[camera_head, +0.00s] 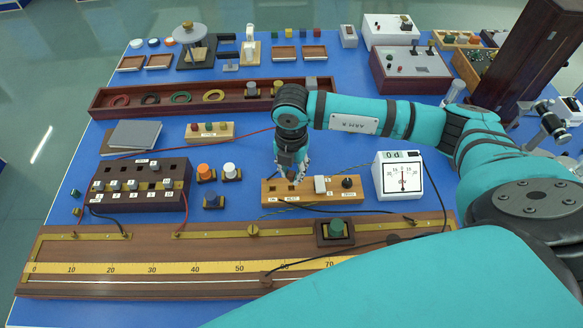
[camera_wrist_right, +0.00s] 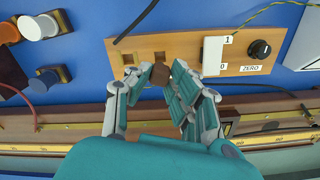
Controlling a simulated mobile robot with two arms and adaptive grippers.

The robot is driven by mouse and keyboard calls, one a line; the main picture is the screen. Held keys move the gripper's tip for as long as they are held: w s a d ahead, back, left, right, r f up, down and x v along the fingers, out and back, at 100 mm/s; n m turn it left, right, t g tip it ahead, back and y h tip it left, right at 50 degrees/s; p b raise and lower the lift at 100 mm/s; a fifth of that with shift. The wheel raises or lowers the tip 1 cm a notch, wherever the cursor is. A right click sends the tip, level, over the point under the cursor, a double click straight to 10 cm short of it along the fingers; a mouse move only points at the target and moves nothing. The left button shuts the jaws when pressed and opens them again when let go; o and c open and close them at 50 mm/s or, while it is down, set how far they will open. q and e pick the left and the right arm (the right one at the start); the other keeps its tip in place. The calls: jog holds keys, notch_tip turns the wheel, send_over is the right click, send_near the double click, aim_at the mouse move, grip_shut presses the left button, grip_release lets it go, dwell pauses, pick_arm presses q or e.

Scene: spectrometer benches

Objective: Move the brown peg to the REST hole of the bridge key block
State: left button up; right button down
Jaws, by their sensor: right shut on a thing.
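The bridge key block is a light wooden block; it lies across the middle of the table in the head view (camera_head: 334,196) and in the right wrist view (camera_wrist_right: 185,44). It has two square holes at one end, a white rocker switch and a black ZERO knob. My right gripper (camera_head: 292,180) points down over the holed end. In the right wrist view its fingertips (camera_wrist_right: 160,78) are closed around the brown peg (camera_wrist_right: 159,73), just beside the second square hole (camera_wrist_right: 158,55). Whether the peg's lower end touches the block is hidden. My left gripper is out of view.
A white dial meter (camera_head: 398,180) stands right of the block. A long wooden metre bridge (camera_head: 200,240) runs along the front. Thin cables cross near the block.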

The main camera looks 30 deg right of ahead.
aim_at(292, 181)
jog(key=shift+f+b, duration=1.65)
jog(key=shift+f, duration=0.7)
jog(key=c, duration=1.1)
grip_release()
notch_tip(292, 181, up, 12)
jog(key=shift+r, duration=0.1)
